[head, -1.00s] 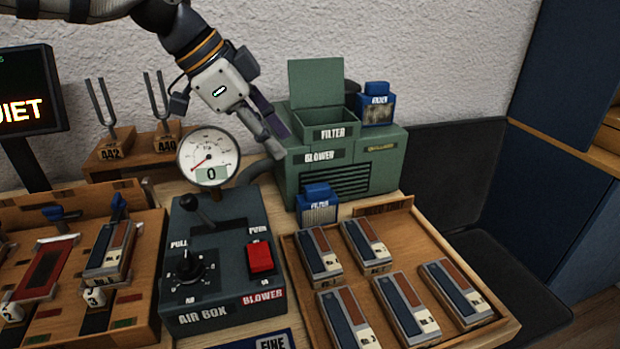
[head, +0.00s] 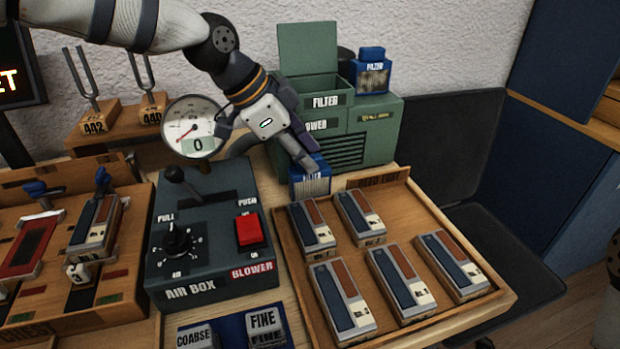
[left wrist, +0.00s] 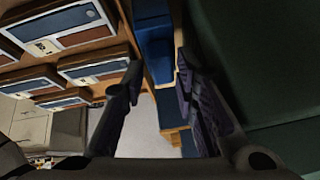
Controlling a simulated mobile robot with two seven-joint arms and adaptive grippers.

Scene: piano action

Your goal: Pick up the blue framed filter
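A blue framed filter (head: 310,184) with a pale ribbed face stands upright on the table, in front of the green blower box. A second blue framed filter (head: 371,77) stands on top of that box. My left gripper (head: 308,163) reaches down at the nearer filter, its fingers covering part of the filter's top. In the left wrist view my left gripper (left wrist: 158,62) has its fingers spread apart. A blue shape, apparently the nearer filter (left wrist: 155,45), shows between and beyond the fingertips. Whether they touch it is unclear. My right gripper is not in view.
The green blower box (head: 378,147) with a raised lid stands close behind the nearer filter. A wooden tray (head: 440,222) with several reed blocks lies just in front and to the right. The air box (head: 205,262) and round gauge (head: 193,128) stand to the left.

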